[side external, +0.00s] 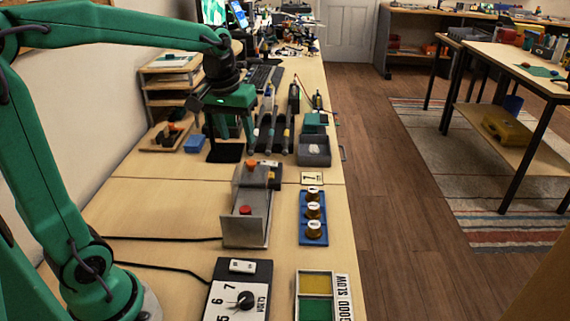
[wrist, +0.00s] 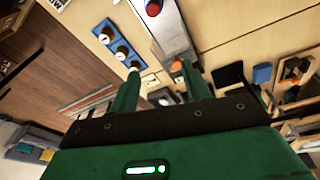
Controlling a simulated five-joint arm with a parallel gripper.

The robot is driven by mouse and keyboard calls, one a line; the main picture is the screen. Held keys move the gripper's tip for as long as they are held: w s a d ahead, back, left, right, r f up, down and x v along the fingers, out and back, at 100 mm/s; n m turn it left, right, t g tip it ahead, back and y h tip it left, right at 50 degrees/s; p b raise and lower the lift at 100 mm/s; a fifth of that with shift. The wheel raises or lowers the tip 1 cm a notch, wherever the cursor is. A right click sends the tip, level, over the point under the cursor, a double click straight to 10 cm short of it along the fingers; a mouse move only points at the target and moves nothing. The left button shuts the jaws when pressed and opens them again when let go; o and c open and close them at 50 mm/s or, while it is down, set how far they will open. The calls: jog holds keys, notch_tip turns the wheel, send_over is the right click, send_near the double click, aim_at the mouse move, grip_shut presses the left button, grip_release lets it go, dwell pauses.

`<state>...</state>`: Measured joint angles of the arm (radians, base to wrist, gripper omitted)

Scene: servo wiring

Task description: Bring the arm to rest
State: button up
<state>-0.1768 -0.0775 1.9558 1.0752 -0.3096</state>
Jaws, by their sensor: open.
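My green arm reaches from the left side of the bench toward its far half. My gripper (side external: 231,140) hangs fingers down above the bench, beyond the metal fixture. Its two green fingers are apart with nothing between them. In the wrist view my gripper (wrist: 157,82) also shows spread, empty fingers. Whether the fingertips touch anything on the bench below cannot be told.
The metal fixture (side external: 246,226) with a red button stands mid-bench, beside a blue holder (side external: 304,233) with brass-coloured pieces. A volts dial box (side external: 238,292) and a sorting tray (side external: 300,284) lie nearer. Tools and a grey bin (side external: 313,155) stand near my gripper.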

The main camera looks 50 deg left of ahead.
jog(key=s+d+m+t, duration=0.1)
jog(key=s+d+m, duration=0.1)
jog(key=s, duration=0.5)
jog(key=s+d+f+m+t, duration=0.1)
jog(key=s+d+m+t, duration=0.1)
jog(key=s, duration=0.5)
jog(key=d+m, duration=0.1)
jog(key=d, duration=0.1)
jog(key=shift+s+d+m, duration=0.15)
jog(key=shift+d+m, duration=0.15)
